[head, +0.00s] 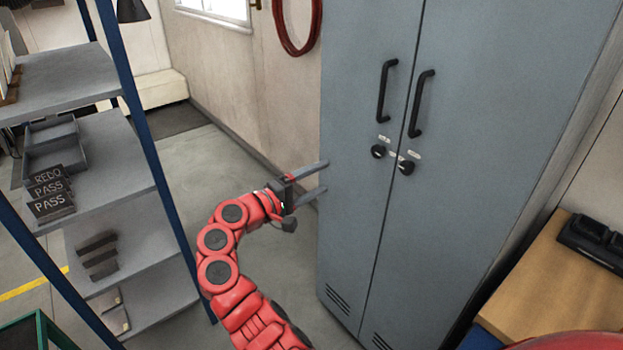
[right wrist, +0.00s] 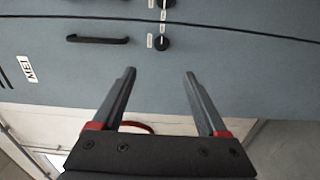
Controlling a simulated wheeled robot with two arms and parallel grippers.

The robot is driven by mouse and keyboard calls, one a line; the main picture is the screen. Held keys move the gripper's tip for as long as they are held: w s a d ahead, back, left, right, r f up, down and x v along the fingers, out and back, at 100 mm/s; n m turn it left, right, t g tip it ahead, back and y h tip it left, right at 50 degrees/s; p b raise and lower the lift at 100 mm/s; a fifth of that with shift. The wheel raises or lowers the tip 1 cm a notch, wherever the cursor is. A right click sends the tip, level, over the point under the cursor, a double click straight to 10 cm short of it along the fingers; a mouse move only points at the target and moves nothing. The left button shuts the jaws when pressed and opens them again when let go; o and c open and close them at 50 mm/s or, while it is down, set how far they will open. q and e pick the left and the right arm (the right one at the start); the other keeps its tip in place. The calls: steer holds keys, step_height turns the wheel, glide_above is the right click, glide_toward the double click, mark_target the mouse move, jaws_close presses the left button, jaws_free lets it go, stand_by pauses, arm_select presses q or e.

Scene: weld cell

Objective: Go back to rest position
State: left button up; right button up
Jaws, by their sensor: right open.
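My right gripper (head: 326,176) is at the end of the red arm in the middle of the head view. Its two grey fingers are apart with nothing between them. They point right, towards the left side of a tall grey-blue cabinet (head: 350,215). In the right wrist view the open fingers (right wrist: 159,73) show in front of the cabinet (right wrist: 240,75), with bare door surface beyond them. I cannot tell the exact gap to the cabinet. My left gripper is not in view.
Both cabinet doors are shut, with black handles (head: 385,90) and knobs (head: 378,151). A shelf rack (head: 118,170) with trays and signs stands left. A wooden bench (head: 560,290) is at lower right. A red hose (head: 297,45) hangs on the wall. Floor between rack and cabinet is clear.

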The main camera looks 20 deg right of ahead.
steer(key=shift+d+f, duration=0.1)
steer(key=shift+f, duration=0.05)
stand_by(0.3)
